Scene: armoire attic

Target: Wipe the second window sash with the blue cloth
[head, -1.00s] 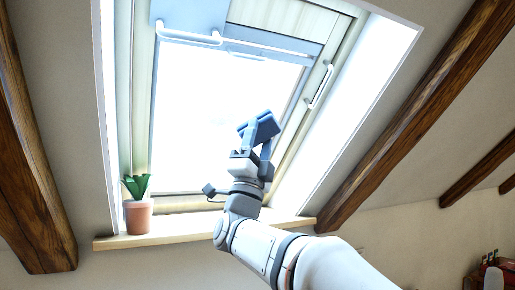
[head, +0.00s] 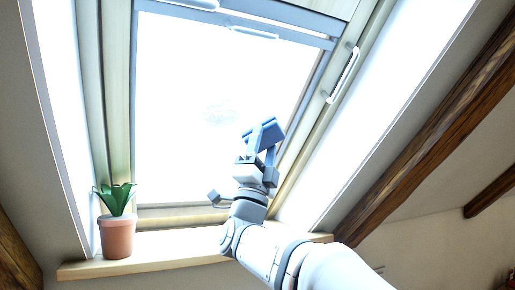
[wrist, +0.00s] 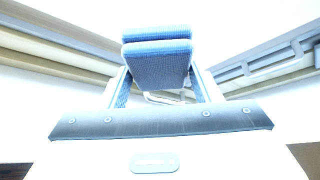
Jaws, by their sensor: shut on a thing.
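My gripper (head: 262,146) is raised in front of the skylight sash (head: 325,75) and is shut on the folded blue cloth (head: 270,129). In the wrist view the cloth (wrist: 158,62) sits between the two fingers as a thick folded pad. The sash has a bright, washed-out glass pane (head: 190,80). A faint greyish smudge (head: 222,113) shows on the pane, up and left of the cloth. I cannot tell whether the cloth touches the glass. Nothing in view marks this sash as first or second.
A potted plant (head: 116,236) stands at the left of the wooden sill (head: 150,262), below the window. A white handle bar (head: 344,75) is on the frame's right side. Dark sloping beams (head: 425,130) lie to the right. The space before the pane is otherwise clear.

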